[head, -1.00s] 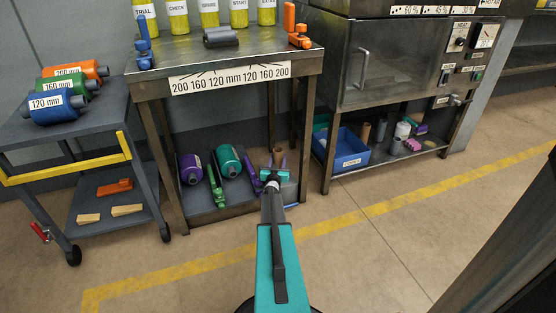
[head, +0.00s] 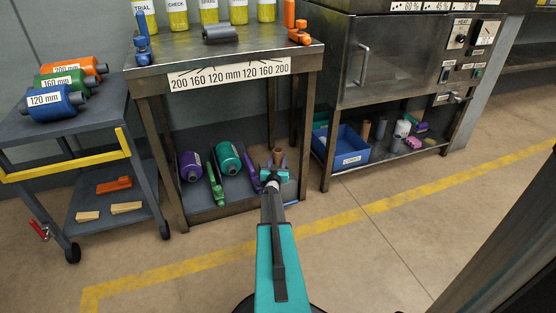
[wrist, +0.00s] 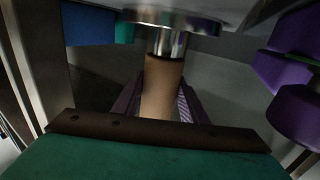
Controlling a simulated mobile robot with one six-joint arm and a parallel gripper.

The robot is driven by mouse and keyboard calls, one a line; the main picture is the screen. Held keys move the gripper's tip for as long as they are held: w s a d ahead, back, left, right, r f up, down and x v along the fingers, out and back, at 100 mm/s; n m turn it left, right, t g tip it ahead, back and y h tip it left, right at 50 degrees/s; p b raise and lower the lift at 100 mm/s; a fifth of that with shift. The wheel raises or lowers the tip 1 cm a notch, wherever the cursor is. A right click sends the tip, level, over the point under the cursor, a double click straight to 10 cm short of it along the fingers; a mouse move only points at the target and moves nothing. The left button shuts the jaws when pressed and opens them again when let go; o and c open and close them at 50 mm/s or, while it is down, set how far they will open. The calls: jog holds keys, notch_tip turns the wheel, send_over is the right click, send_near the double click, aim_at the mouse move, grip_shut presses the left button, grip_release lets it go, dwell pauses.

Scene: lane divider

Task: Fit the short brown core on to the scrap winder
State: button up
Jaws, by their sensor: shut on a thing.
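The short brown core (wrist: 162,88) is upright between the fingers of my gripper (wrist: 160,105) in the wrist view. My gripper is shut on it. A shiny metal spindle (wrist: 168,42), seemingly the scrap winder's, meets the core's upper end in the picture, below a grey round flange (wrist: 185,18). I cannot tell whether the core is around the spindle or only lined up with it. In the head view my gripper (head: 275,168) is at the right end of the bench's lower shelf, with the brown core (head: 278,156) just showing; the winder is mostly hidden there.
Purple (head: 189,166) and teal (head: 229,158) rolls and a green clamp-like part (head: 216,186) lie left of my gripper. Bench legs (head: 304,140) stand close on the right. A blue bin (head: 349,148) and another brown core (head: 365,130) sit under the oven. The floor in front is clear.

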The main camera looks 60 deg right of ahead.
aim_at(277, 155)
jog(key=shift+f+b, duration=0.3)
jog(key=shift+f, duration=0.3)
jog(key=shift+r, duration=0.2)
dwell(0.4)
jog(key=shift+r+p, duration=0.35)
jog(key=shift+r, duration=0.05)
jog(key=shift+r+p, duration=1.15)
jog(key=shift+r, duration=1)
dwell(0.9)
jog(key=shift+f+b, duration=1.25)
jog(key=shift+f, duration=1.25)
dwell(0.8)
